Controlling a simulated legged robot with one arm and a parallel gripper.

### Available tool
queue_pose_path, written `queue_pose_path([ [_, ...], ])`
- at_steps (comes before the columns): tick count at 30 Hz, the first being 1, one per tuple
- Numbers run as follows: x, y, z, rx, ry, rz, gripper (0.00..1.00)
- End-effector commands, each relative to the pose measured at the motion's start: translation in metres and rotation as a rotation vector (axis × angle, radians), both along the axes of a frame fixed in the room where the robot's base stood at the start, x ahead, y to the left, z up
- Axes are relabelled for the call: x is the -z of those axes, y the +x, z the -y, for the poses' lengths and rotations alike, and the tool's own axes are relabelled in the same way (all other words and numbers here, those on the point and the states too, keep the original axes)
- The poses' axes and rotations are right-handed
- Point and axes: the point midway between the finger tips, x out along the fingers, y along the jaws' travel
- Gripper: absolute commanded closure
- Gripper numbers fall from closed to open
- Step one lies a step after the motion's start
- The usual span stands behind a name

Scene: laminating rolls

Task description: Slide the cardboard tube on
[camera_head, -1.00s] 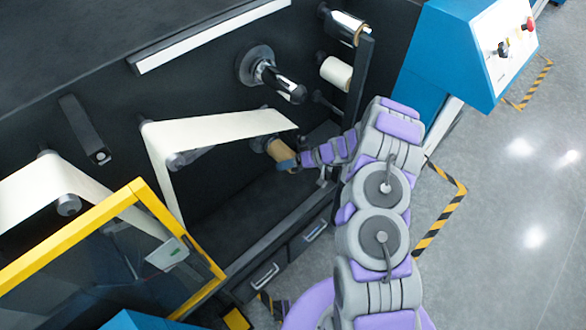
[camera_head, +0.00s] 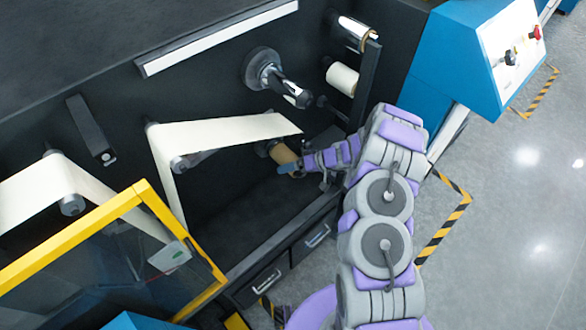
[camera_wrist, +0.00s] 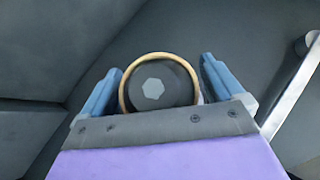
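The brown cardboard tube (camera_head: 285,154) is around a dark grey spindle on the black machine face, below the end of the cream web. In the wrist view the tube (camera_wrist: 125,88) shows end-on as a thin tan ring around the spindle (camera_wrist: 153,89), whose end has a light hexagon. My gripper (camera_head: 290,169) is at the tube's near end in the head view. In the wrist view its blue fingers (camera_wrist: 162,72) stand apart on either side of the ring, with at most a thin gap. They look open; contact is hard to tell.
The cream web (camera_head: 225,133) runs above the tube. A bare spindle (camera_head: 285,87) and a white roll (camera_head: 342,77) are higher up. A yellow-framed guard (camera_head: 150,200) stands at lower left. Drawers (camera_head: 318,236) lie below the tube.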

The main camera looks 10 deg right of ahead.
Motion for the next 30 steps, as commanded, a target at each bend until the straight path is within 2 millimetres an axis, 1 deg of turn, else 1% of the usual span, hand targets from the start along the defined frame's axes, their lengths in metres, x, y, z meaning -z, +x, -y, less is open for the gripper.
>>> queue_pose_path([
  [9, -0.001, 0.000, 0.001, 0.000, 0.000, 0.000, 0.00],
  [11, -0.003, -0.001, 0.004, 0.001, 0.001, 0.000, 0.00],
  [14, -0.010, -0.003, 0.014, 0.002, 0.000, 0.001, 0.00],
  [17, -0.021, -0.006, 0.029, 0.003, 0.001, 0.001, 0.00],
  [24, -0.052, -0.016, 0.074, 0.004, 0.000, 0.003, 0.00],
  [30, -0.074, -0.025, 0.108, 0.003, -0.002, 0.003, 0.00],
])
